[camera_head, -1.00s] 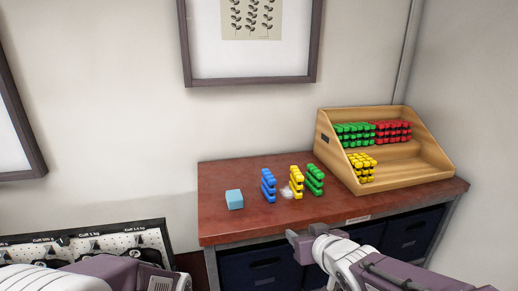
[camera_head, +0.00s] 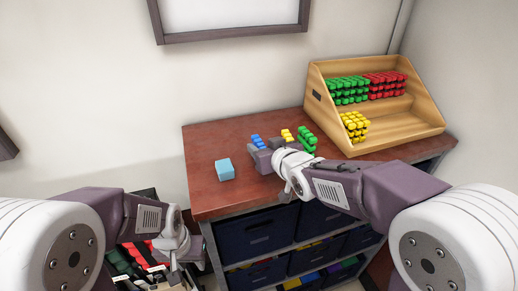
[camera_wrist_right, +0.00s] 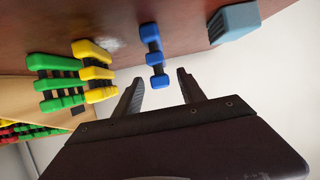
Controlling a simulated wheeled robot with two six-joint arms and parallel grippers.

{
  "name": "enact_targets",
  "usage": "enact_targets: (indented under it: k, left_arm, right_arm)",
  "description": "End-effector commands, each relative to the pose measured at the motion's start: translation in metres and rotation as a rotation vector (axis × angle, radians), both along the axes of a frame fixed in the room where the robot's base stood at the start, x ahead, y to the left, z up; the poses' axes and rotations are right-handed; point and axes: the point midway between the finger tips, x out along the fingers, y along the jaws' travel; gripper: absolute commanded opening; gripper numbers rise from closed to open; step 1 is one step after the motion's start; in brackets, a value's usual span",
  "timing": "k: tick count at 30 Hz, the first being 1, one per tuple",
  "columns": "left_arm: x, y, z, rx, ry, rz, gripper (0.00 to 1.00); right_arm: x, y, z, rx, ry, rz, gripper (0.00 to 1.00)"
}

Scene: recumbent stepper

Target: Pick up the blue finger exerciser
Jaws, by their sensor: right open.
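The blue finger exerciser (camera_head: 256,141) stands on the brown table, mostly hidden behind my right gripper (camera_head: 262,157) in the head view. In the right wrist view the blue exerciser (camera_wrist_right: 152,45) shows whole, and its near end lies between the two fingertips of my right gripper (camera_wrist_right: 160,77). The jaws are open, with a visible gap on each side of it; whether the depth matches I cannot tell. My left gripper (camera_head: 186,256) hangs low at left in the head view, away from the table; its jaws are unclear.
A yellow exerciser (camera_head: 287,135) and a green one (camera_head: 307,140) stand close to the right of the blue one. A light blue block (camera_head: 225,170) sits to the left. A wooden rack (camera_head: 425,117) with green, red and yellow exercisers stands behind right. Bins fill the shelves below.

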Motion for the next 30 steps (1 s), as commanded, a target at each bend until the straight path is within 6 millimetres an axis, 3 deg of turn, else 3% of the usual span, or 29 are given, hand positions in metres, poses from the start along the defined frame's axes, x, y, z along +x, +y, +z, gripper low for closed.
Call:
enact_targets:
  k: [1, 6, 13, 14, 18, 30]
  left_arm:
    - [0.0, 0.0, 0.013, 0.0, -0.001, 0.0, 0.36]
    - [0.0, 0.0, 0.019, 0.0, -0.001, 0.0, 0.36]
    - [0.0, 0.0, 0.017, 0.0, 0.0, 0.0, 0.36]
    - [0.0, 0.0, 0.017, 0.0, 0.0, 0.0, 0.36]
    - [0.0, 0.0, 0.017, 0.0, 0.0, 0.0, 0.36]
    - [0.0, 0.0, 0.015, 0.0, 0.0, 0.0, 0.36]
  right_arm:
    - [0.007, 0.003, 0.003, -0.002, 0.006, 0.0, 0.47]
    - [0.024, 0.01, -0.008, -0.001, 0.002, 0.0, 0.47]
    - [0.026, 0.011, -0.01, 0.0, -0.001, 0.0, 0.47]
    - [0.026, 0.011, -0.01, 0.0, -0.001, 0.0, 0.42]
    - [0.026, 0.011, -0.01, 0.0, 0.0, 0.0, 0.03]
    - [0.026, 0.011, -0.008, 0.0, 0.002, 0.001, 0.0]
